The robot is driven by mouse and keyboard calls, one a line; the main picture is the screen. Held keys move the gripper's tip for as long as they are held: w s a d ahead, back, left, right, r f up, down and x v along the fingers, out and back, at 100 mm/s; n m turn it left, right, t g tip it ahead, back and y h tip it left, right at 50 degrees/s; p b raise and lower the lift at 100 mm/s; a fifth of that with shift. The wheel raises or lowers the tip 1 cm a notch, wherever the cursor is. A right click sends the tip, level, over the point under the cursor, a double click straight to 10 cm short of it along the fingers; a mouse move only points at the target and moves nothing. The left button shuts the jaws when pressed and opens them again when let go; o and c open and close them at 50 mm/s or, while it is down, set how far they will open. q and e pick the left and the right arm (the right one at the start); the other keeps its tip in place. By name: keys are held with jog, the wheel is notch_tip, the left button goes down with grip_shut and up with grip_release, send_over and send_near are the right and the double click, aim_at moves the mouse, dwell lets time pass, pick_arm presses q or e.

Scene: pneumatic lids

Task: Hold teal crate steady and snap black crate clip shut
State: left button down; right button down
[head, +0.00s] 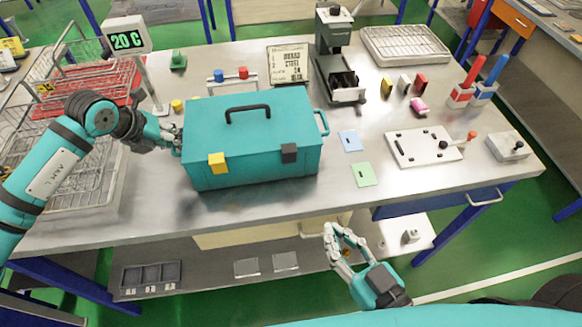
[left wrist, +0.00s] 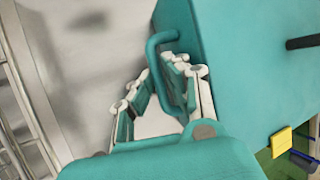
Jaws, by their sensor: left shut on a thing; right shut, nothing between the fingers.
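The teal crate (head: 250,150) stands near the table's front edge with its lid down. A yellow clip (head: 217,163) is on the left of its front face, and the black clip (head: 289,153) is on the right, at the lid seam. I cannot tell whether the black clip is latched. My left gripper (head: 178,140) is shut on the crate's left side handle, which shows between its fingers in the left wrist view (left wrist: 156,80). My right gripper (head: 332,232) is shut and empty, in front of and below the table edge, apart from the crate.
Wire baskets (head: 80,170) stand left of the crate. A black press-like device (head: 338,75) is behind it. Blue (head: 349,140) and green (head: 364,174) cards and a white board (head: 422,147) lie to the right. A lower shelf (head: 205,268) is under the table.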

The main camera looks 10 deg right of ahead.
jog(key=shift+s+d+r, duration=0.1)
jog(key=shift+s+d, duration=0.05)
jog(key=shift+s, duration=0.2)
pick_arm(q)
jog(key=c, duration=1.3)
grip_release()
